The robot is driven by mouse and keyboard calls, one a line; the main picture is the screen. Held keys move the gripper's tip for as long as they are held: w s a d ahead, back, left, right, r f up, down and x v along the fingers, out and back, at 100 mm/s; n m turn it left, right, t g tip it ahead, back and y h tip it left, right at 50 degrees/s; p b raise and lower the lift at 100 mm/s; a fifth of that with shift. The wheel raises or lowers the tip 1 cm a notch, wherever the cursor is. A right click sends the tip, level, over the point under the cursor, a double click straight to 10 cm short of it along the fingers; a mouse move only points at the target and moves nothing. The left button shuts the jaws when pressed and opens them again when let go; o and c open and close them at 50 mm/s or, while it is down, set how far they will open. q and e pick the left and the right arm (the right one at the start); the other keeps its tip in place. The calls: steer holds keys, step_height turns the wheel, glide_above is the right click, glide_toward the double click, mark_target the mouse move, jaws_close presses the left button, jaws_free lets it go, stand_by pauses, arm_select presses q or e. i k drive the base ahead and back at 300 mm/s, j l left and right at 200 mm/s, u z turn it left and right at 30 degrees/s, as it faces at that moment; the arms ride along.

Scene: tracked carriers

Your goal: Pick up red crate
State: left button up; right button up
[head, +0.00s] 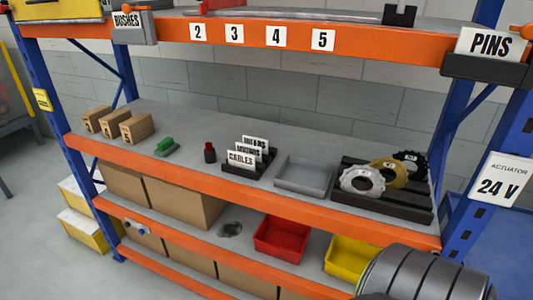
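The red crate (274,251) sits on the lower shelf (205,234), right of the middle of the head view. It is open at the top, looks empty and stands level. Neither of my grippers shows in this view, and nothing is touching the crate.
A yellow crate (343,267) stands right of the red one, partly hidden by a large grey banded cylinder (425,277). A dark lump (230,229) lies to its left. Cardboard boxes (185,203) fill the left. The orange beam (250,204) runs above.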

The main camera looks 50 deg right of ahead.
mark_target(279, 238)
steer(key=i+z, duration=0.3)
steer(key=z, duration=0.2)
steer(key=i+j+z, duration=0.25)
steer(key=z, duration=0.25)
steer(key=i+j+z, duration=0.25)
steer(key=z, duration=0.25)
